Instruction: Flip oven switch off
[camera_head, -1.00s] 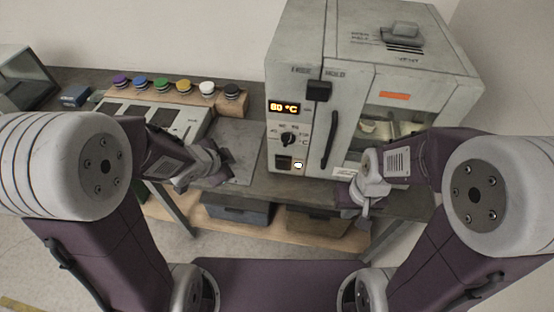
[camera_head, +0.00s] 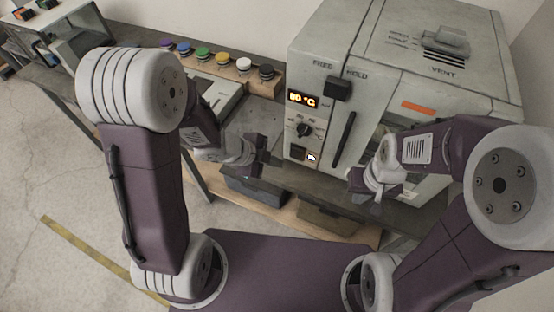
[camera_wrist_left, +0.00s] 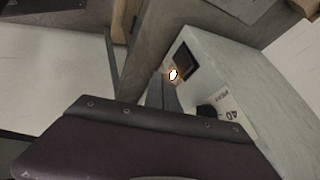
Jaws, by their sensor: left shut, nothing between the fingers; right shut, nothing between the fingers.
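The oven (camera_head: 350,110) is a pale grey box at the back right, with an orange display (camera_head: 303,99) reading about 80 °C and a black knob (camera_head: 304,130). My right gripper (camera_head: 360,182) is shut and empty, in front of the oven's lower right.
A black door handle (camera_head: 343,139) and a black latch (camera_head: 338,88) are on the oven front. Dark bins (camera_head: 328,218) stand on the shelf below.

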